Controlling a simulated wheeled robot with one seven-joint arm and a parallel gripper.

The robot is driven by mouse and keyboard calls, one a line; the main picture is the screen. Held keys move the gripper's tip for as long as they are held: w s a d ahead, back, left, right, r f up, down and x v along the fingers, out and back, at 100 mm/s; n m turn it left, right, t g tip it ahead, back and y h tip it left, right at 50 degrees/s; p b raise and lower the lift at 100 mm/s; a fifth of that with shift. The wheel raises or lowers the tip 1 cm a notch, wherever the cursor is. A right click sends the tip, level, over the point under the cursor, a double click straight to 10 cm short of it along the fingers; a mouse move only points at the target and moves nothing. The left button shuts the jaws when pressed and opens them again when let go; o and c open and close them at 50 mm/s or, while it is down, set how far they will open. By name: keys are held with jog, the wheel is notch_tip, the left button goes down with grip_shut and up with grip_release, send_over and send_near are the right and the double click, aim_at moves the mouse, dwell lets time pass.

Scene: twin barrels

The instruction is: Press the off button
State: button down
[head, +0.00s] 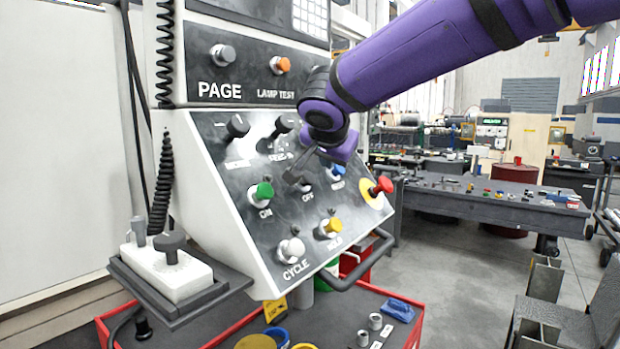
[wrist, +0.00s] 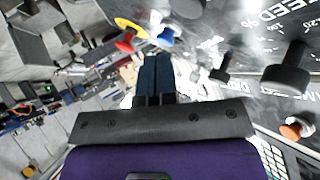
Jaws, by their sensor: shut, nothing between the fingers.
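The off button (head: 305,187) is a dark knob above the OFF label on the sloped panel, in the head view. It sits between the green ON button (head: 262,192) and the blue button (head: 337,172). My gripper (head: 291,178) is shut and empty, its dark fingertips in front of the panel just up and left of the off button. Whether they touch anything I cannot tell. In the wrist view, the shut fingers (wrist: 155,62) point toward the blue button (wrist: 165,38). A dark knob at the top edge there may be the off button.
A red emergency button (head: 382,186) on a yellow ring sticks out at the panel's right edge. Dark selector knobs (head: 237,126) stand above the buttons. White (head: 292,249) and yellow (head: 331,226) buttons sit below. A dark handrail (head: 362,270) runs along the lower edge.

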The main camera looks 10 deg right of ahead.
jog(key=shift+s+d+r, duration=0.65)
jog(key=shift+r, duration=0.1)
jog(key=s+d+f+n+g, duration=0.3)
jog(key=s+d+f, duration=0.1)
jog(key=s+d, duration=1.05)
jog(key=s+f+n+g+y, duration=0.1)
jog(key=s+f, duration=0.3)
jog(key=s, duration=0.4)
jog(key=s+d+f+n+g+y, duration=0.1)
jog(key=s+f+n, duration=0.2)
jog(key=s, duration=0.5)
jog(key=shift+f+n+y, duration=0.3)
jog(key=shift+f+n, duration=0.1)
